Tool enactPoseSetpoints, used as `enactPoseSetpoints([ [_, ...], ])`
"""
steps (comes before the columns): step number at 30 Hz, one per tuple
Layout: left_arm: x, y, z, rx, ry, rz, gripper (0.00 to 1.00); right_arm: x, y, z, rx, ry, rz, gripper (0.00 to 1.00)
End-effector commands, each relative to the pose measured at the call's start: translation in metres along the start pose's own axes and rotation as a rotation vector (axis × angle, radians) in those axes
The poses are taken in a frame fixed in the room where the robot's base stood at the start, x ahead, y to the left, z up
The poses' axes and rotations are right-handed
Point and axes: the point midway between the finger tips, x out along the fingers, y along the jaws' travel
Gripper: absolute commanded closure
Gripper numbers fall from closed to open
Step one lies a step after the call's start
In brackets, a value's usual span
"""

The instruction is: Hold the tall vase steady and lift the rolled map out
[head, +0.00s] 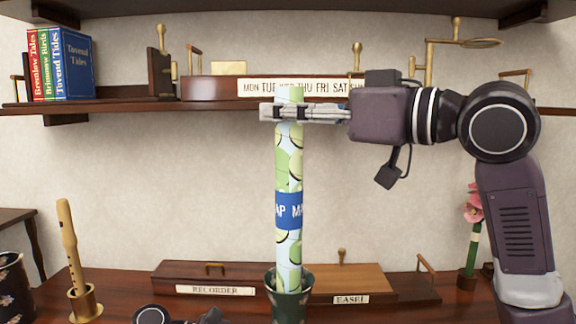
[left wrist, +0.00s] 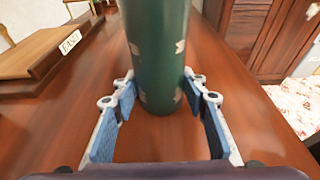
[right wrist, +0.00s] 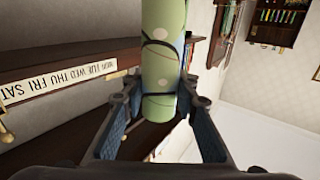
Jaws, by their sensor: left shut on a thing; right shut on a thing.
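The rolled map (head: 289,170) is a long upright tube with a green and pale-blue pattern and a blue label band. Its lower part goes into the mouth of the dark green vase (head: 305,302), and its lower end is hidden there. My right gripper (head: 283,112) is shut on the map near its top; the map (right wrist: 162,60) stands between its fingers in the right wrist view. My left gripper (left wrist: 158,92) is shut around the vase, which stands upright on the wooden surface. In the head view only part of my left arm shows at the bottom edge.
A shelf (head: 130,104) with books (head: 60,65) and a weekday strip (head: 300,88) runs behind the map's top. Labelled wooden stands (head: 220,275) lie behind the vase.

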Motion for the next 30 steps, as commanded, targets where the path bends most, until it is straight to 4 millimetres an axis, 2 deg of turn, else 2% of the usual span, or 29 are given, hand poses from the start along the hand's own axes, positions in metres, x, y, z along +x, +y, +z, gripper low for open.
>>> enactPoseSetpoints([
  [1, 0.0, 0.0, -0.001, -0.001, 0.001, 0.001, 0.73, -0.001, -0.001, -0.018, -0.003, 0.005, 0.001, 1.0],
  [3, 0.0, 0.0, -0.001, -0.001, 0.001, 0.001, 0.73, -0.001, -0.001, -0.037, -0.003, 0.005, 0.0, 1.0],
  [9, 0.0, 0.0, -0.001, -0.001, 0.001, 0.001, 0.73, 0.0, -0.001, -0.079, -0.001, 0.003, 0.0, 1.0],
  [12, 0.0, 0.0, -0.001, -0.001, 0.001, 0.001, 0.73, 0.0, 0.0, -0.093, 0.0, 0.002, -0.001, 1.0],
  [18, 0.0, 0.0, -0.001, -0.001, 0.001, 0.001, 0.73, 0.0, 0.0, -0.108, -0.001, 0.001, -0.001, 1.0],
  [28, 0.0, 0.0, -0.001, -0.001, 0.001, 0.0, 0.73, 0.0, 0.0, -0.11, 0.0, 0.001, 0.0, 1.0],
  [29, 0.0, 0.0, -0.001, -0.001, 0.001, 0.0, 0.57, 0.0, 0.0, -0.11, 0.0, 0.001, 0.0, 1.0],
  [30, 0.0, 0.0, -0.001, -0.001, 0.001, 0.001, 0.53, 0.0, 0.0, -0.11, 0.0, 0.001, 0.0, 1.0],
])
